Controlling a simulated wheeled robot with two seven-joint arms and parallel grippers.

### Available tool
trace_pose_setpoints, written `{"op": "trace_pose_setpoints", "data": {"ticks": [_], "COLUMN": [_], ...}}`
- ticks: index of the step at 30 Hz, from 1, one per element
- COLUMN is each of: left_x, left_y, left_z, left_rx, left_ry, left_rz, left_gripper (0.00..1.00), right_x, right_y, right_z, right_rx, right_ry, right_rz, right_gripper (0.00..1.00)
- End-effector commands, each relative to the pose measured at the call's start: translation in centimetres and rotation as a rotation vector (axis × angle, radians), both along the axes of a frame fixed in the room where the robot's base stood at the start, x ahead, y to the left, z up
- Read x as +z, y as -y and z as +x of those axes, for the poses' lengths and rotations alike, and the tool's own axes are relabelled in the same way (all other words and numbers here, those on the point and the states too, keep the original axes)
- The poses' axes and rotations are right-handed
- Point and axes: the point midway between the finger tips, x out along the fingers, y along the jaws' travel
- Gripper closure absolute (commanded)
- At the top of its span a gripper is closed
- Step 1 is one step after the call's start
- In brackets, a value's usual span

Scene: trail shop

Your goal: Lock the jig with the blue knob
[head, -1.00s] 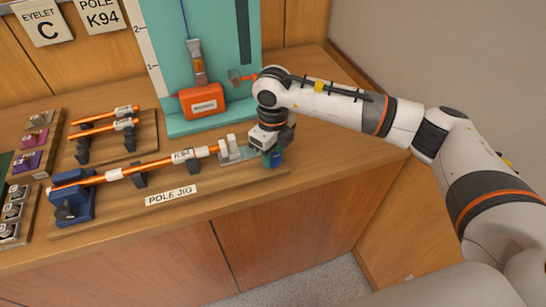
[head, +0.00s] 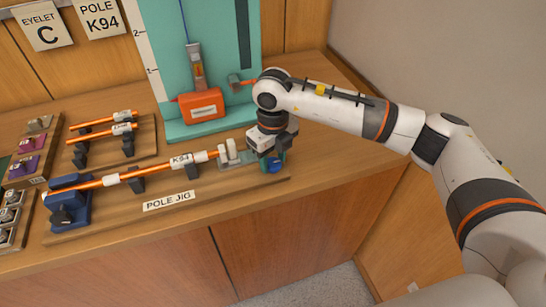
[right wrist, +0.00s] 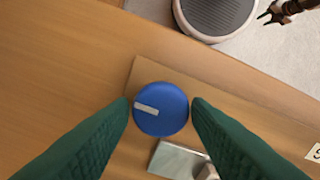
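The pole jig (head: 215,190) is a wooden board on the counter. An orange pole with a K94 tag (head: 181,161) lies along its supports, one end in a blue block (head: 68,205). The blue knob (head: 276,166) is at the board's right end. In the right wrist view the round blue knob (right wrist: 160,118), with a pale pointer mark aimed left, sits centred between my green fingertips. My right gripper (right wrist: 160,102) is down at the knob, a fingertip close on each side; whether they press on it I cannot tell. My left gripper is out of view.
A wooden rack (head: 133,157) with short orange poles stands behind the jig at left. A teal board (head: 222,60) with an orange scale box (head: 203,106) stands behind. Small parts trays (head: 25,165) are at far left. The counter right of the jig is clear.

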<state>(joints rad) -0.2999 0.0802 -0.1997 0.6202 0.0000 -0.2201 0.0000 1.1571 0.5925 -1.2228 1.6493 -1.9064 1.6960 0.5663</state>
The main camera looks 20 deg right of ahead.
Motion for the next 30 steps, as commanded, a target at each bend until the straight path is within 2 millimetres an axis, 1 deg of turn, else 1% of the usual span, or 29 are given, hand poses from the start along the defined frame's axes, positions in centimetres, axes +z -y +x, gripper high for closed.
{"op": "trace_pose_setpoints", "data": {"ticks": [1, 2, 3, 11, 14, 17, 24, 27, 30], "left_x": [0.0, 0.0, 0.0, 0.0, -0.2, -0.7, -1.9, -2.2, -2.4], "left_y": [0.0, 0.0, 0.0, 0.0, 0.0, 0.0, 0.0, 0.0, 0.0], "left_z": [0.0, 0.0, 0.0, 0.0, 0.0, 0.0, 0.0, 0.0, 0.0], "left_rx": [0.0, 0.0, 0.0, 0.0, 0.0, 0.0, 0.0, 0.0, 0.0], "left_ry": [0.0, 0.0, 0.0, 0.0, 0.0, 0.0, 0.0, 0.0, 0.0], "left_rz": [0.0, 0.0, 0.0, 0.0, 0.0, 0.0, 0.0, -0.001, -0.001], "left_gripper": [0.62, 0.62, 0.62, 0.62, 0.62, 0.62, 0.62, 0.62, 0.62], "right_x": [0.0, 0.0, 0.0, 0.0, 0.6, 1.9, 7.1, 9.0, 10.5], "right_y": [0.0, 0.0, 0.0, 0.0, 0.0, 0.0, 0.0, 0.0, 0.0], "right_z": [0.0, 0.0, 0.0, -0.1, 0.0, 0.0, 0.0, 0.0, 0.0], "right_rx": [0.0, 0.0, 0.001, 0.002, 0.002, 0.002, 0.002, 0.002, 0.002], "right_ry": [0.0, 0.0, 0.0, -0.002, -0.001, 0.002, 0.004, 0.003, 0.002], "right_rz": [0.0, 0.0, 0.0, 0.0, 0.0, 0.001, 0.001, 0.001, 0.001], "right_gripper": [0.47, 0.43, 0.41, 0.41, 0.41, 0.41, 0.41, 0.41, 0.41]}}
